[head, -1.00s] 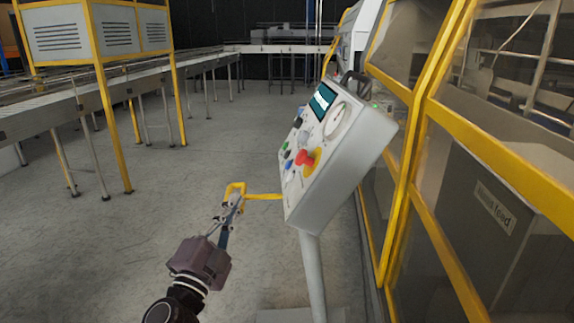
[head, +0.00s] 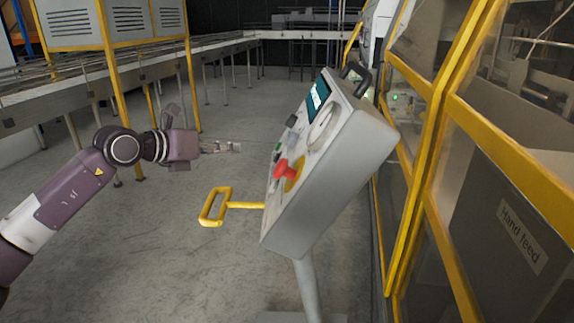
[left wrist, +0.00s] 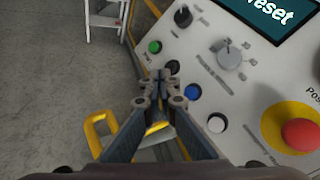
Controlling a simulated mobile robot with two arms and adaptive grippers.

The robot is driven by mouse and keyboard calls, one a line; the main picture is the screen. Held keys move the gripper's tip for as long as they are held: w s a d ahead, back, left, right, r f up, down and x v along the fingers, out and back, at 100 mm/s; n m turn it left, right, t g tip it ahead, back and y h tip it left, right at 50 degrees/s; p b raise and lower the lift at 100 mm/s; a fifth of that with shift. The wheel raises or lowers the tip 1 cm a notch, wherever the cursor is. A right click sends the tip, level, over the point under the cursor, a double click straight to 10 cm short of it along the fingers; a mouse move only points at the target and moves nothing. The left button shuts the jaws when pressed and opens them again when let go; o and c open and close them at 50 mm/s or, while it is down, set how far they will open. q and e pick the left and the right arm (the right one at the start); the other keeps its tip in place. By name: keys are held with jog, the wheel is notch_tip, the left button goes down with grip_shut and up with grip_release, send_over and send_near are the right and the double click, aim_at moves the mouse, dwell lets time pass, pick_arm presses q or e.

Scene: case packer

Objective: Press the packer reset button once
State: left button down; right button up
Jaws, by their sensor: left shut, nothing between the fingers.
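The control panel (head: 340,170) stands on a post, its sloped face turned left in the head view. In the left wrist view its face (left wrist: 180,50) carries a green button (left wrist: 154,46), a black button (left wrist: 173,67), a blue button (left wrist: 192,92), a white button (left wrist: 217,122) and a red emergency stop (left wrist: 302,134) on a yellow disc. A screen (left wrist: 275,22) reads "reset". Small button labels are too blurred to read. My left gripper (head: 238,147) is shut and empty, pointing at the panel's left side; its fingertips (left wrist: 160,74) appear beside the black button. I cannot tell whether they touch. My right gripper is out of view.
A yellow handle (head: 216,206) sticks out left below the panel. A grey rotary knob (left wrist: 229,56) and a black knob (left wrist: 183,16) sit on the panel. A yellow-framed machine (head: 420,140) stands at right, a conveyor (head: 90,85) at left. The floor between is clear.

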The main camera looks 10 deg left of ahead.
pick_arm(q)
jog(key=w+d+f+b, duration=0.1)
jog(key=d+f+b, duration=0.1)
jog(key=d+f, duration=0.2)
jog(key=d, duration=0.2)
jog(key=shift+d, duration=0.35)
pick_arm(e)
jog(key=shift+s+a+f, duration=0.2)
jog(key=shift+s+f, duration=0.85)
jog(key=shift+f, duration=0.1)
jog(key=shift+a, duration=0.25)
pick_arm(q)
jog(key=shift+f, duration=0.1)
